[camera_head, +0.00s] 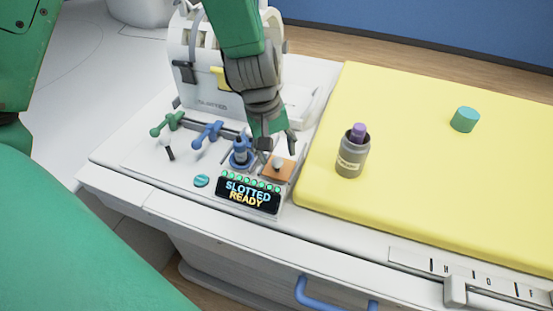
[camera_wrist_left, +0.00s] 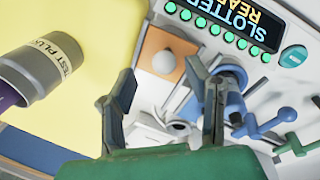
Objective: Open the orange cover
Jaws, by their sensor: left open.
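The orange cover (camera_head: 279,172) is a small square plate with a pale round knob (camera_head: 278,163), to the right of the blue round fitting on the white console. In the left wrist view the orange cover (camera_wrist_left: 152,48) and its whitish knob (camera_wrist_left: 164,62) show beyond my fingertips. My left gripper (camera_head: 277,147) is open just above and behind the cover, with its fingers apart. In the left wrist view the left gripper (camera_wrist_left: 160,88) has nothing between its fingers, and the knob lies past the gap between the tips. My right gripper does not show.
A display (camera_head: 248,194) reading "SLOTTED READY" sits in front of the cover. A blue fitting (camera_head: 241,153), blue lever (camera_head: 208,133) and green lever (camera_head: 168,123) stand left. A grey bottle (camera_head: 352,155) and teal cylinder (camera_head: 464,119) stand on the yellow mat (camera_head: 420,165).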

